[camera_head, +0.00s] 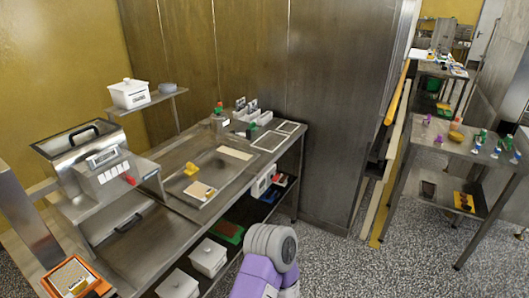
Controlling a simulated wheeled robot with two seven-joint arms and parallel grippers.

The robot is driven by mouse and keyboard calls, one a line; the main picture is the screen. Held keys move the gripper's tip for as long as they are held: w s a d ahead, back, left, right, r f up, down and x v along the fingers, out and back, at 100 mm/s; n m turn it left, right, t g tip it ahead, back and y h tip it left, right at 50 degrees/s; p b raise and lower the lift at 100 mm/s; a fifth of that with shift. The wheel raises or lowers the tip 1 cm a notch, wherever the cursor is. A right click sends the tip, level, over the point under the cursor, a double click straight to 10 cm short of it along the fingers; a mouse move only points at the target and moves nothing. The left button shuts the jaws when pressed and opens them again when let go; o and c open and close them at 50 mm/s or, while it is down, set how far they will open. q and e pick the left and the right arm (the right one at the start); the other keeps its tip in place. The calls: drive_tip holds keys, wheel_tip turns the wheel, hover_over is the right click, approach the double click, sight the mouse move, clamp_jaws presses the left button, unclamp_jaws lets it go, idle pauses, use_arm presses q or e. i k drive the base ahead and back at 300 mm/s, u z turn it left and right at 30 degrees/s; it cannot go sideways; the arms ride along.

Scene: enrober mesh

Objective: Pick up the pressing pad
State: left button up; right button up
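On the steel table (170,225) I cannot tell for sure which item is the pressing pad. A small yellow piece with a raised top (191,168) stands on a grey tray area of the table. A pale framed square with a tan centre (199,191) lies just in front of it. A cream flat sheet (235,153) lies further back. Neither gripper shows; only a purple and grey part of my own arm is at the bottom centre, apart from these items.
An orange-framed piece (73,277) lies at the lower left. White lidded bins (208,257) sit below the table. A shelf rack (450,145) stands at the right; speckled floor (345,265) lies between.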

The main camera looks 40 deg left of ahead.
sight(191, 170)
drive_tip(key=u, duration=0.3)
drive_tip(key=i, duration=1.45)
drive_tip(key=u, duration=1)
